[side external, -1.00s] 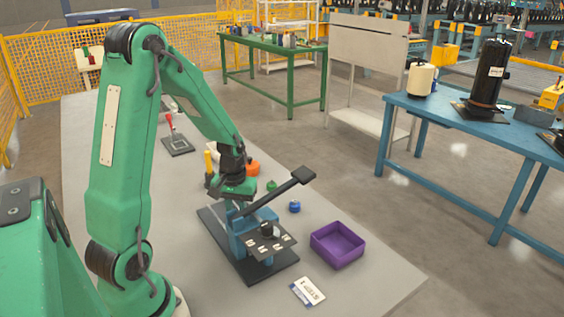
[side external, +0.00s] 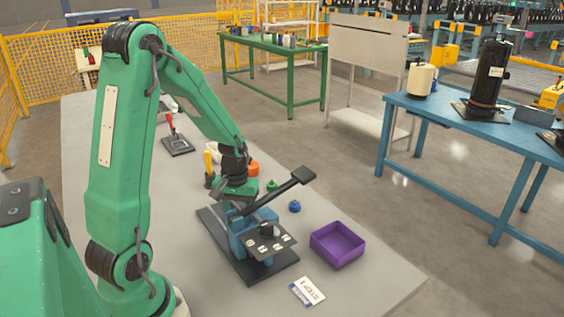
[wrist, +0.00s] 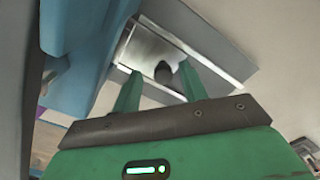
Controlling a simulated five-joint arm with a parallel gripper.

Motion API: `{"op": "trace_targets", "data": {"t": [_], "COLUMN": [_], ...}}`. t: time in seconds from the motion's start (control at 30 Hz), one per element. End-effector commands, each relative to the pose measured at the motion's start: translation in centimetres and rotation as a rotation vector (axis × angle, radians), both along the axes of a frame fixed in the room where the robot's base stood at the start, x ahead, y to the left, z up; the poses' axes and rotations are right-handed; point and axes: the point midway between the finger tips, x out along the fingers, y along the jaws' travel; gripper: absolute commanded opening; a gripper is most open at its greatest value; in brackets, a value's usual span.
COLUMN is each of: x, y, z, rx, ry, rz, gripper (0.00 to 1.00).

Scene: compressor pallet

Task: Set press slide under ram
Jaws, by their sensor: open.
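The press (side external: 262,222) has a blue body on a black base plate and a long black lever slanting up to the right. A dark flat plate (side external: 284,241) with several white marks and a dark knob (side external: 268,229) sits at its front. I cannot tell for sure which part is the slide. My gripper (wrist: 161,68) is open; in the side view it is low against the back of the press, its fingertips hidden. Contact is unclear.
A purple bin (side external: 337,246) and a white label card (side external: 307,291) lie right of and in front of the press. A blue knob (side external: 294,206), a green one (side external: 271,185) and an orange part (side external: 253,168) stand behind it. A red-handled clamp (side external: 176,140) is farther back.

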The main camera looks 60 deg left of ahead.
Motion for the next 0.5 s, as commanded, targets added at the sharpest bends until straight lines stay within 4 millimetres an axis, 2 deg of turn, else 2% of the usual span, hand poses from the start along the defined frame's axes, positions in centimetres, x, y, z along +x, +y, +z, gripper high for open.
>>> {"op": "trace_targets", "data": {"t": [0.27, 0.5], "x": [0.1, 0.1], "y": [0.0, 0.0], "z": [2.3, 5.3], "rx": [0.002, 0.003], "ry": [-0.005, -0.004], "rz": [0.0, -0.001], "gripper": [0.43, 0.43]}}
